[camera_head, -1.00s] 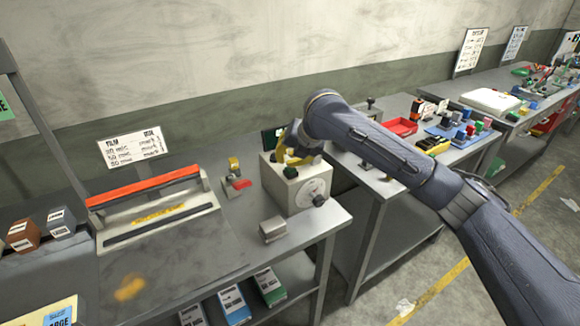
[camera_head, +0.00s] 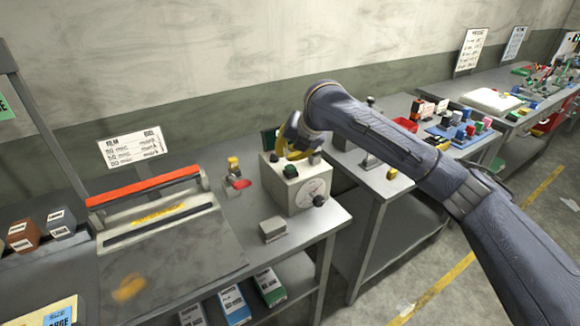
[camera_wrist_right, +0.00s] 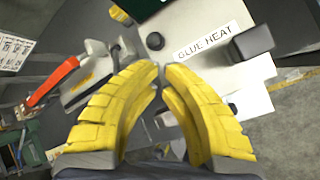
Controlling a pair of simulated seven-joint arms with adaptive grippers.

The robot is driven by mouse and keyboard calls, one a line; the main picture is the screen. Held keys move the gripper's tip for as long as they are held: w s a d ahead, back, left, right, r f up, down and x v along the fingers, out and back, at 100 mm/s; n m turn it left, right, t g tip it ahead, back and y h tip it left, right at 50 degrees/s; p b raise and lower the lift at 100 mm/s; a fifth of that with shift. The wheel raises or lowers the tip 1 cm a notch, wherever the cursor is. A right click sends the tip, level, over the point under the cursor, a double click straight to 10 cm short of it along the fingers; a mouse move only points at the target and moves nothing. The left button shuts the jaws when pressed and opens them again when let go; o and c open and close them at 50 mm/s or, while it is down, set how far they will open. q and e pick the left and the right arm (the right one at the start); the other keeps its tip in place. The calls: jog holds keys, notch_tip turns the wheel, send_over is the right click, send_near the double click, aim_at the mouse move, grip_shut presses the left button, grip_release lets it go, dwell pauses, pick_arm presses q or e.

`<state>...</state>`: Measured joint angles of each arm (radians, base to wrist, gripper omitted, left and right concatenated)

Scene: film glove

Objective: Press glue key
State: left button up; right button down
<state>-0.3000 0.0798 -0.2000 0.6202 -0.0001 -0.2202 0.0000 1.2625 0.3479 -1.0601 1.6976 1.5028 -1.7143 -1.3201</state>
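A cream box (camera_head: 295,196) with a round dial (camera_head: 313,191) on its front stands at the bench's right end. My right gripper (camera_head: 300,156) is over the box top. In the wrist view its yellow fingers (camera_wrist_right: 162,67) have their tips nearly together, with nothing seen held. Whether they touch the box cannot be told. My left gripper is out of view.
A film sealer with a red-orange bar (camera_head: 145,186) stands left of the box. A small grey block (camera_head: 272,229) is in front, and a yellow-topped piece (camera_head: 233,163) beside it. A second bench (camera_head: 400,195) stands right, across a gap.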

jog(key=shift+r, duration=2.6)
